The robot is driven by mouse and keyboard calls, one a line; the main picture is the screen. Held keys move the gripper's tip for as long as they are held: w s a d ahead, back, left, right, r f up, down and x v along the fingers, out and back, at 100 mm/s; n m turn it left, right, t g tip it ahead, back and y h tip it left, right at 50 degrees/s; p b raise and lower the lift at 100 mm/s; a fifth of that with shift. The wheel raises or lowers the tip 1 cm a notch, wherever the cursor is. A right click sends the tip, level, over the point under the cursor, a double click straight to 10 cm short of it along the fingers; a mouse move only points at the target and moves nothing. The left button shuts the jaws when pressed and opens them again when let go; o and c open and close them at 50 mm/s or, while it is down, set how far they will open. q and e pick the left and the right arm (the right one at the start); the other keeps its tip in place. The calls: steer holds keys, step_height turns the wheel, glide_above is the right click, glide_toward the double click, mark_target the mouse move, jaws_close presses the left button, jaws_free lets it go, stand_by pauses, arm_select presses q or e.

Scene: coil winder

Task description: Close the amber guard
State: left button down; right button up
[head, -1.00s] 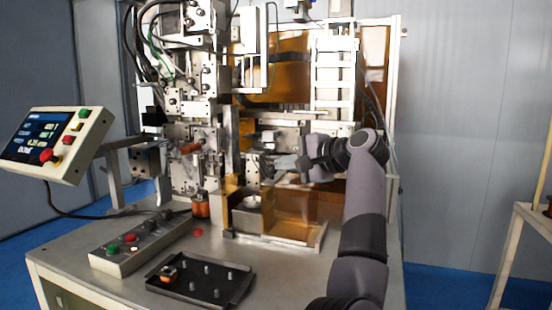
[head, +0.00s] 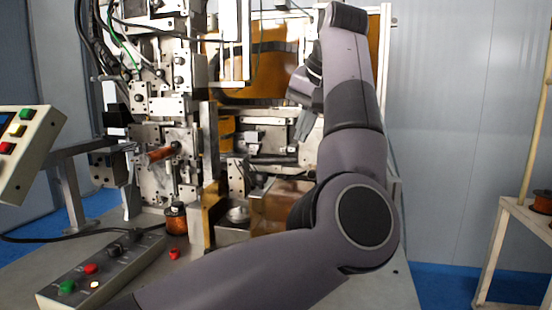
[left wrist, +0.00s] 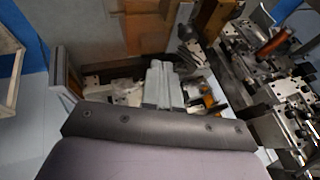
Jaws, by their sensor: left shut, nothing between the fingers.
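A large amber panel (head: 270,75) stands upright at the back of the machine, partly hidden by the metal frame and my arm. A lower amber panel (head: 275,205) stands near the table top, partly behind my arm. I cannot tell from these views which one is the guard or how far it is closed. My left gripper (head: 303,125) is shut and empty, pointing down in front of the machine's right part, with no clear contact. Its fingers show in the left wrist view (left wrist: 165,85), with a brown-amber panel (left wrist: 150,30) beyond them. My right gripper is not in view.
A copper-coloured coil (head: 160,154) is mounted on the machine at left. A copper spool (head: 176,218) stands on the table near a button box (head: 100,270). A control screen box (head: 25,150) is at far left. A shelf (head: 525,215) stands at right.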

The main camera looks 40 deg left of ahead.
arm_select(q)
glide_toward(274, 194)
steer(key=w, duration=0.2)
steer(key=w+a, duration=0.1)
steer(key=shift+f, duration=0.4)
steer(key=a, duration=0.2)
steer(key=s+a+f, duration=0.1)
steer(key=shift+f, duration=0.15)
steer(key=shift+s+a+f, duration=0.1)
steer(key=shift+a+f, duration=0.1)
steer(key=shift+a, duration=0.2)
steer(key=s+a, duration=0.5)
steer(key=a, duration=0.5)
steer(key=shift+s+a, duration=0.25)
steer(key=shift+s, duration=0.15)
steer(key=shift+r, duration=0.1)
steer(key=shift+r, duration=0.1)
